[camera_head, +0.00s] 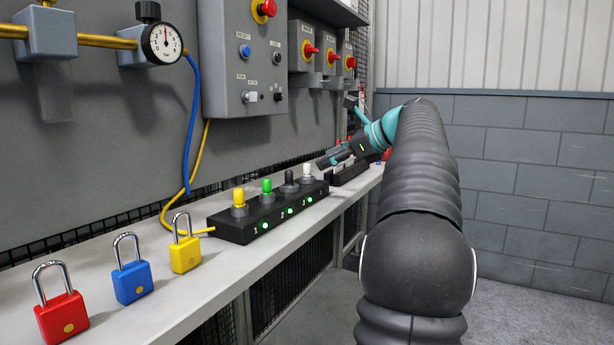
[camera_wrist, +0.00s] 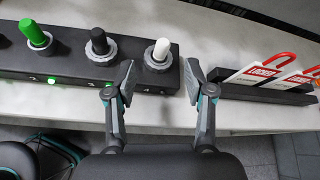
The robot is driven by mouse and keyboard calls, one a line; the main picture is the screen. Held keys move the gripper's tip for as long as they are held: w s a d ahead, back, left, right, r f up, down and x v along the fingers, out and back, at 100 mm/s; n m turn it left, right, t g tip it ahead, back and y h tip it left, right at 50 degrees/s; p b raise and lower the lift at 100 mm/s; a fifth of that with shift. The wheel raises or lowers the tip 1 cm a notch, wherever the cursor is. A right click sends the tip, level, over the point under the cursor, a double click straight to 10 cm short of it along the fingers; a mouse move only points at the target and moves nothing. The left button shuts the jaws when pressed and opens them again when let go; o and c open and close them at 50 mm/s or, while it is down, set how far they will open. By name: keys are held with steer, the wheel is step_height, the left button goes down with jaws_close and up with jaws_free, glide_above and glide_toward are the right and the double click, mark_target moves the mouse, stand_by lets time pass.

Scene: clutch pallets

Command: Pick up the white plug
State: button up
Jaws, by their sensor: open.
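The white plug (camera_wrist: 161,49) stands upright in a grey collar at the right end of a black socket box in the wrist view. It also shows in the head view (camera_head: 307,171) at the far end of the box (camera_head: 222,226). My gripper (camera_wrist: 157,84) is open and empty, with one finger on each side of the white plug in the wrist picture. I cannot tell how far above or short of it the fingertips are. In the head view my gripper (camera_head: 327,160) is near the plug, partly hidden behind my own arm.
Black (camera_wrist: 99,42) and green (camera_wrist: 34,33) plugs stand left of the white one; a yellow plug (camera_head: 239,198) is at the near end. A dark rack (camera_wrist: 262,95) with red-shackled tags (camera_wrist: 262,72) lies right. Yellow, blue and red padlocks (camera_head: 186,252) stand on the shelf.

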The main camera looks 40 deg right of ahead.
mark_target(310, 165)
steer(key=shift+x, duration=3.35)
steer(key=shift+r, duration=0.15)
jaws_close()
